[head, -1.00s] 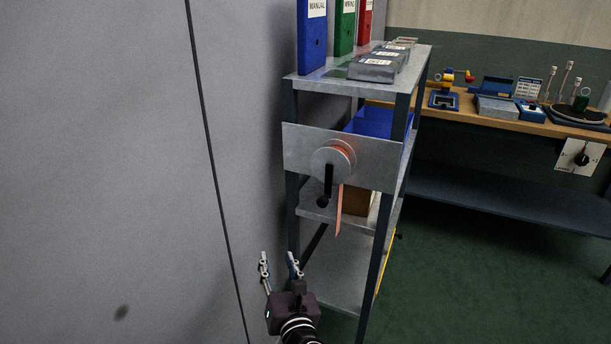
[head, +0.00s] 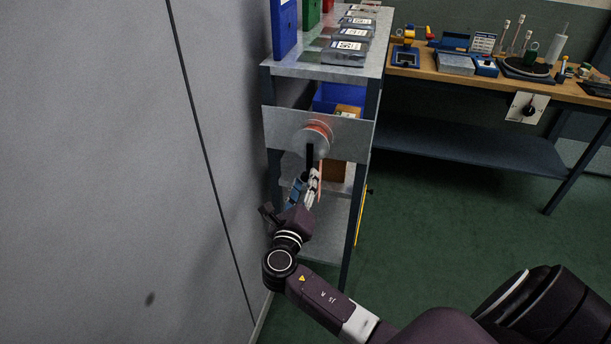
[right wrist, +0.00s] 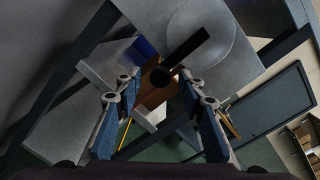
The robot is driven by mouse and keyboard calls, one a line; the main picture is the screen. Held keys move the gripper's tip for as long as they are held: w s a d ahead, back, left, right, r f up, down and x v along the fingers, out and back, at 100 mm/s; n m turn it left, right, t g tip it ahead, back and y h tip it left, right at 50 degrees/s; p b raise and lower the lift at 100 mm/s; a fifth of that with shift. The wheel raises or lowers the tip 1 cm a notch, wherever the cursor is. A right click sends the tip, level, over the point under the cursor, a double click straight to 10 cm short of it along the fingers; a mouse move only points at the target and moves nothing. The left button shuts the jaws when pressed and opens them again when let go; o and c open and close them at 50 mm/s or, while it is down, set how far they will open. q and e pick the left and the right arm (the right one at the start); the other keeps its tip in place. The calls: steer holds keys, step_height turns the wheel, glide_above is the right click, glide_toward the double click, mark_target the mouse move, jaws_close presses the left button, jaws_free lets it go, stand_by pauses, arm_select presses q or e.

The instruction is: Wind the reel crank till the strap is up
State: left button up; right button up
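The reel (head: 315,140) is a grey disc with an orange-red strap wound behind it, on a grey metal plate (head: 350,133) at the shelf's end. Its black crank arm (head: 309,155) points down. In the right wrist view the crank arm (right wrist: 186,56) runs from the disc (right wrist: 220,35) to a dark round knob (right wrist: 160,76). The loose strap (head: 319,185) hangs below the reel, partly behind my gripper. My right gripper (head: 305,182) is just below the crank. Its fingers (right wrist: 160,90) are apart, with the knob between or just beyond the tips. My left gripper is out of view.
The shelf rack (head: 325,73) holds binders and grey boxes on top and a blue bin (head: 338,97) below. A grey wall (head: 100,150) stands close on the left. A workbench (head: 430,74) is at the back right. Green floor (head: 440,230) is open on the right.

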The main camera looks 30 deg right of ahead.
steer(key=shift+x, duration=1.15)
jaws_close()
